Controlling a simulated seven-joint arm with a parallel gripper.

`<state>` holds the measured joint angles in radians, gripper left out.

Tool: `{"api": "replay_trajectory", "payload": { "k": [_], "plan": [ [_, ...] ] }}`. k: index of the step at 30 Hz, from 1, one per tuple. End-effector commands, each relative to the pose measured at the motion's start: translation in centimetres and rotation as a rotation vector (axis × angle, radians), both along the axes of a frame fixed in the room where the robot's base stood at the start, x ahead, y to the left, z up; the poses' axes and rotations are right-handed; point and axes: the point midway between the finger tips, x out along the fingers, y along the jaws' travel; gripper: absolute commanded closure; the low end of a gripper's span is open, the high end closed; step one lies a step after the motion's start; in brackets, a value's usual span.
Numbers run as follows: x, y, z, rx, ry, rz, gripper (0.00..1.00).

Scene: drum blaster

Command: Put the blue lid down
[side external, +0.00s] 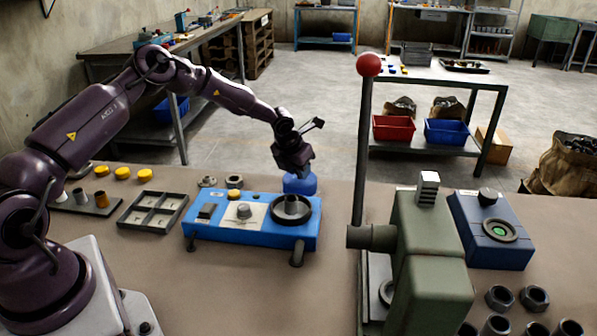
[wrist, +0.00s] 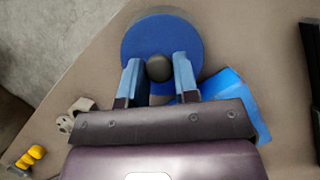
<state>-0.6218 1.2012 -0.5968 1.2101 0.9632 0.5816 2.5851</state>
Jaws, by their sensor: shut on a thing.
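The blue lid (side external: 300,184) is round with a dark knob (wrist: 158,68) at its centre. In the wrist view the lid's blue disc (wrist: 160,30) lies just beyond my fingers. My gripper (wrist: 159,62) is shut on the knob, one finger on each side. In the side view my gripper (side external: 297,172) points down over the lid, behind the blue machine (side external: 215,228) and near the table's far edge. The machine hides the lid's lower part, so I cannot tell whether it touches the table.
The blue machine has an open dark ring (side external: 291,210) on top. A grey compartment tray (side external: 153,212) and yellow caps (side external: 122,173) lie to its left. A green press (side external: 425,255) with a red-knobbed lever (side external: 369,65) stands to the right. The front table area is clear.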

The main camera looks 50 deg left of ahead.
Motion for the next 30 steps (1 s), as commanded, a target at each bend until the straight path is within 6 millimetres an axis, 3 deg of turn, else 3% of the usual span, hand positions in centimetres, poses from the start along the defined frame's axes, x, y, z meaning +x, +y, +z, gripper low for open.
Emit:
{"api": "replay_trajectory", "payload": {
  "k": [3, 13, 14, 17, 26, 30],
  "plan": [
    [0.1, 0.0, -1.0, -0.001, -0.002, 0.001, 0.98],
    [0.0, 0.0, -1.2, -0.001, -0.002, 0.001, 0.98],
    [0.0, 0.0, -1.3, 0.0, -0.002, 0.002, 0.67],
    [0.0, 0.0, -1.2, 0.0, -0.002, 0.002, 0.46],
    [0.0, 0.0, -1.0, 0.0, -0.002, 0.002, 0.46],
    [-0.4, -0.1, 0.4, 0.001, -0.004, 0.001, 0.46]
  ]
}}
